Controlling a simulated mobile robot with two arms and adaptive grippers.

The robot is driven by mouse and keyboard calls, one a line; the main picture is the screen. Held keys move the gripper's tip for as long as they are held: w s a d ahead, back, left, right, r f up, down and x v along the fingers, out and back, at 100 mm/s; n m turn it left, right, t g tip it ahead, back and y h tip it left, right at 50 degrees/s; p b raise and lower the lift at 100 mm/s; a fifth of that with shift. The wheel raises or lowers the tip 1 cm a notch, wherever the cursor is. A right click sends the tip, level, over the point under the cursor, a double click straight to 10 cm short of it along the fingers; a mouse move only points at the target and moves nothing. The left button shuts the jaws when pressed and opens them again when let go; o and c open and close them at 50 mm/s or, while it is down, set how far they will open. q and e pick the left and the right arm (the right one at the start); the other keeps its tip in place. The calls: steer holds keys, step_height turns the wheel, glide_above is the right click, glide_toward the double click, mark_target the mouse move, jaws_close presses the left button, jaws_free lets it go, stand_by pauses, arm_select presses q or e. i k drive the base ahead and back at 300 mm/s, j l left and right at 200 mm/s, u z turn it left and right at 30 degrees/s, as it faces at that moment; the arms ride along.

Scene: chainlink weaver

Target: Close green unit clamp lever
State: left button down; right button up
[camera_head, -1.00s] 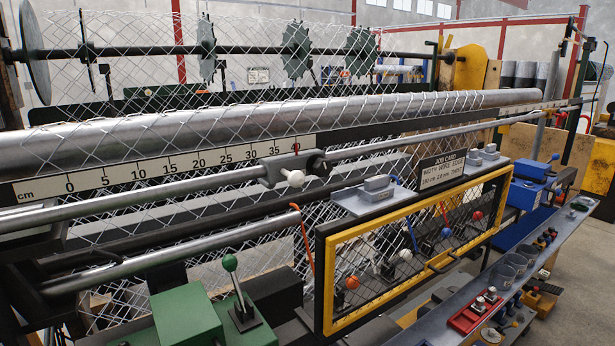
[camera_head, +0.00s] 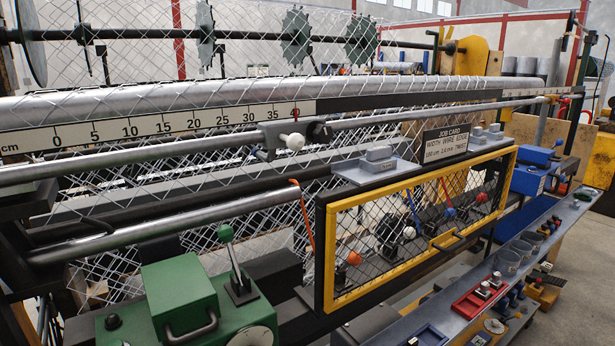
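The green unit (camera_head: 183,300) is a green box with a dark handle on its front, at the bottom left in the head view. Just right of the box stands a lever (camera_head: 234,262) with a green knob (camera_head: 225,233). Its metal shaft rises from a dark base, near upright and leaning slightly left. Neither of my grippers shows in this view.
A yellow-framed mesh guard (camera_head: 330,268) stands right of the lever. Above run a long bar (camera_head: 120,241), a cm scale (camera_head: 150,126) and woven wire mesh. A grey shelf (camera_head: 455,322) with a red tray (camera_head: 478,298) and cups lies at the right.

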mark_target(226, 233)
steer(key=k+u, duration=0.2)
steer(key=u, duration=0.15)
steer(key=k+j+u, duration=0.15)
steer(key=u, duration=0.2)
steer(key=k+j+u, duration=0.15)
steer(key=u, duration=0.2)
